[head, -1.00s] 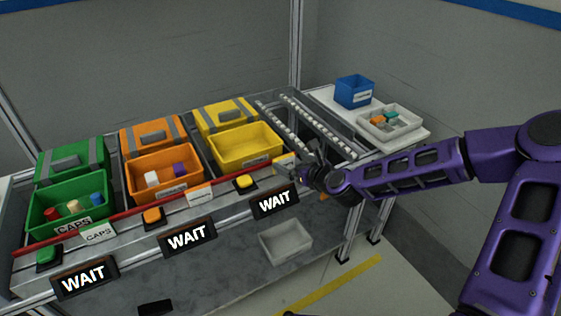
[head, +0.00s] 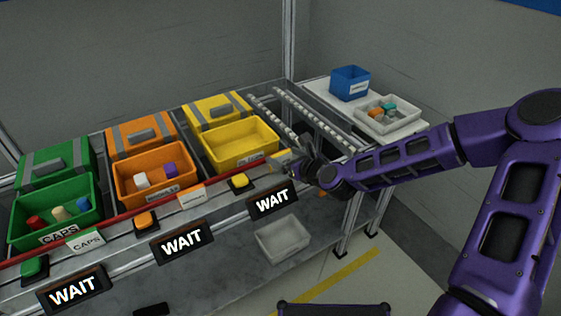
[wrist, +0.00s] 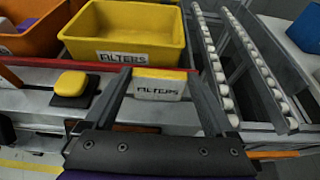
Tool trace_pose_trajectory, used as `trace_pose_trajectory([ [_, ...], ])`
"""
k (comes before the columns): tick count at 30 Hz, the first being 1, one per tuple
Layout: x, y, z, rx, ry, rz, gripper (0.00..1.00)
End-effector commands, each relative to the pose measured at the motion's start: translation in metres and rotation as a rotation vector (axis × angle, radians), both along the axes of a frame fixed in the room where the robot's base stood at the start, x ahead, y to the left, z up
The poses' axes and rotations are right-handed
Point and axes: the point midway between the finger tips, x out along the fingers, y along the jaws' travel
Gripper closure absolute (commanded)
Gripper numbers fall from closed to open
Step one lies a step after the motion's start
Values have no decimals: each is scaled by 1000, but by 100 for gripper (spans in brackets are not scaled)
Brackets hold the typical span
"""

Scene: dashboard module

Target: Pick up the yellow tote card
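The yellow tote card (wrist: 159,86) is a small white card with a yellow top strip and the word FILTERS. In the wrist view it stands upright at the rail below the yellow tote (wrist: 130,38). My gripper (wrist: 161,78) has its two fingers spread, one on each side of the card. Whether either fingertip touches the card's edges I cannot tell. In the head view my gripper (head: 291,163) is at the front rail by the right corner of the yellow tote (head: 238,153), and the card is small and partly hidden there.
A yellow button (wrist: 71,83) is left of my gripper. A roller track (wrist: 213,70) runs close on the right. Orange (head: 152,185) and green (head: 50,222) totes stand further left. WAIT signs (head: 272,201) line the front edge. A grey bin (head: 282,240) sits on the lower shelf.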

Motion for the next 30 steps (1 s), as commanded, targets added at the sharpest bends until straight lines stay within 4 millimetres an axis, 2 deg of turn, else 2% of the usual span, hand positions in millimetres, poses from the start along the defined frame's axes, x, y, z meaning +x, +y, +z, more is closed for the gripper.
trace_pose_trajectory([
  [1,0,0,0,0,0,0,58],
  [2,0,0,0,0,0,0,63],
  [3,0,0,0,0,0,0,64],
  [11,0,0,7,1,-1,0,64],
  [24,1,0,87,-1,-3,-1,64],
  [30,0,0,100,1,-1,0,64],
])
